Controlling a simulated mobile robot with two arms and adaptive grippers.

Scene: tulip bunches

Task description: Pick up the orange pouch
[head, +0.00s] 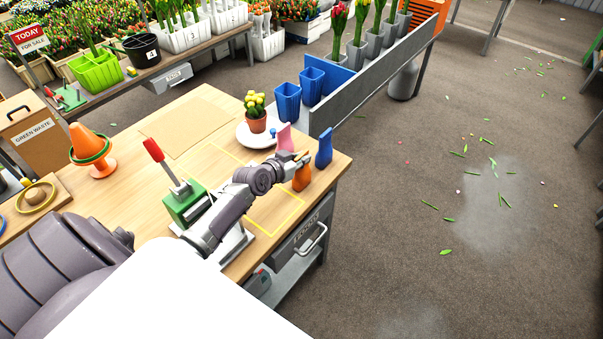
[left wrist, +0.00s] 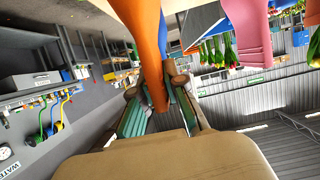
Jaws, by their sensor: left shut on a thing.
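The orange pouch (head: 302,178) is near the right edge of the wooden table, at the end of my left arm. My left gripper (head: 298,159) is shut on its upper part. In the left wrist view, the orange pouch (left wrist: 143,35) runs down between the two fingers of the left gripper (left wrist: 160,98). I cannot tell whether the pouch's base touches the table. My right gripper is in neither view.
A pink pouch (head: 285,137) and a blue pouch (head: 324,149) stand close by. A potted yellow plant (head: 256,121) sits on a white plate (head: 243,137). A green device with a red handle (head: 185,203) stands beside my arm. The floor at right is mostly open.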

